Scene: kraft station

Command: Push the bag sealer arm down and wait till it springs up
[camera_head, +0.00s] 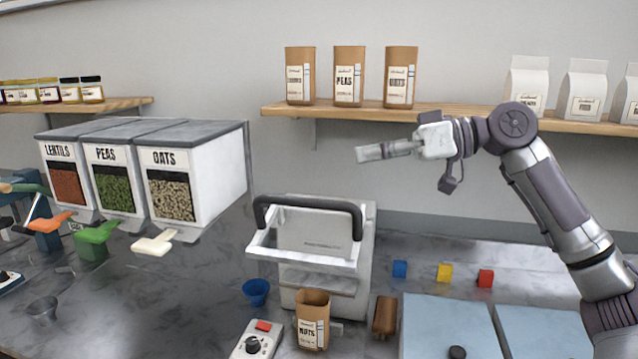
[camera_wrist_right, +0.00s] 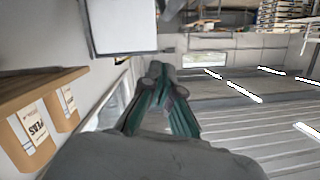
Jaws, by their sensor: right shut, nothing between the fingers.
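The bag sealer (camera_head: 362,275) is a white machine on the counter. Its arm is a white frame with a dark grip bar (camera_head: 310,203), which stands raised at the top front of the machine. An open brown paper bag (camera_head: 313,322) stands upright in front of the sealer. My right gripper (camera_head: 362,154) is shut and empty, in the air above the sealer and slightly right of the grip bar, not touching it. Its closed fingers also show in the right wrist view (camera_wrist_right: 160,75). My left gripper is not in view.
A control box (camera_head: 255,341) with a knob and red switch is left of the bag, and a blue cup (camera_head: 257,292) behind it. A brown block (camera_head: 385,315) is to the right. A wooden shelf (camera_head: 440,115) with bags runs behind. Dispensers (camera_head: 215,180) stand left.

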